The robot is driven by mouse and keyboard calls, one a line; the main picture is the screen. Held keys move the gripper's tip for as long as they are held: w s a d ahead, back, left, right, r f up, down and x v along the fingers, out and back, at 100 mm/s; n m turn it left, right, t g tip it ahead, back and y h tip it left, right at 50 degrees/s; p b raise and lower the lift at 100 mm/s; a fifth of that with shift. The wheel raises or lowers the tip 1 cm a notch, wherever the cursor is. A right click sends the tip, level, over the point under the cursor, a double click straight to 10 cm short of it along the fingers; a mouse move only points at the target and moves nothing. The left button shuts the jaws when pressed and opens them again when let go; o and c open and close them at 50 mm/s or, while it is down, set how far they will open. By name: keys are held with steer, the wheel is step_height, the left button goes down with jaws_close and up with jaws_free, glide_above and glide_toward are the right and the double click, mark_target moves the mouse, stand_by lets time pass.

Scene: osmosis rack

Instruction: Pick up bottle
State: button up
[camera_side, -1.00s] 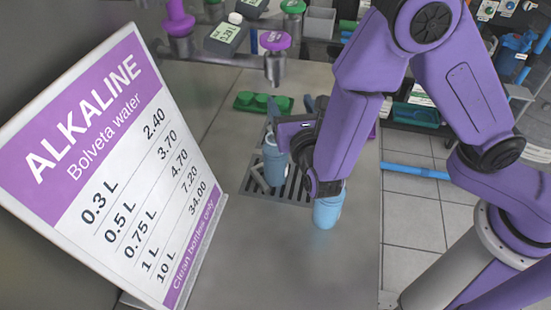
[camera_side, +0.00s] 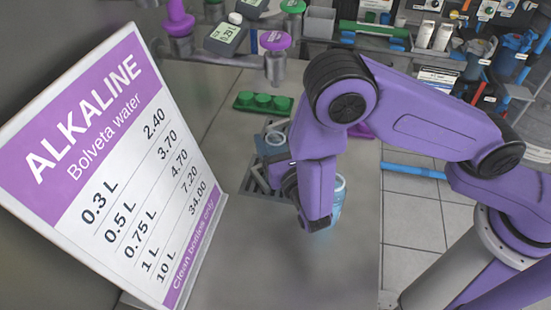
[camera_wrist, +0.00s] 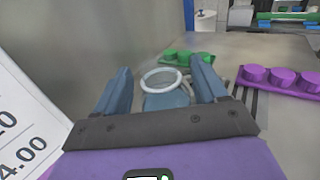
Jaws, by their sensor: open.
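A second, light blue bottle (camera_side: 339,190) stands to the right, partly behind my wrist.
A green block with round caps (camera_side: 263,103) lies behind the bottle, and a purple one (camera_wrist: 285,80) lies to the right. The grate (camera_side: 250,183) is under the bottle. A large price sign (camera_side: 110,165) stands at the left. The front counter (camera_side: 280,260) is clear.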

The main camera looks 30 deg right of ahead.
steer(key=shift+x, duration=1.5)
steer(key=shift+r, duration=0.1)
jaws_close()
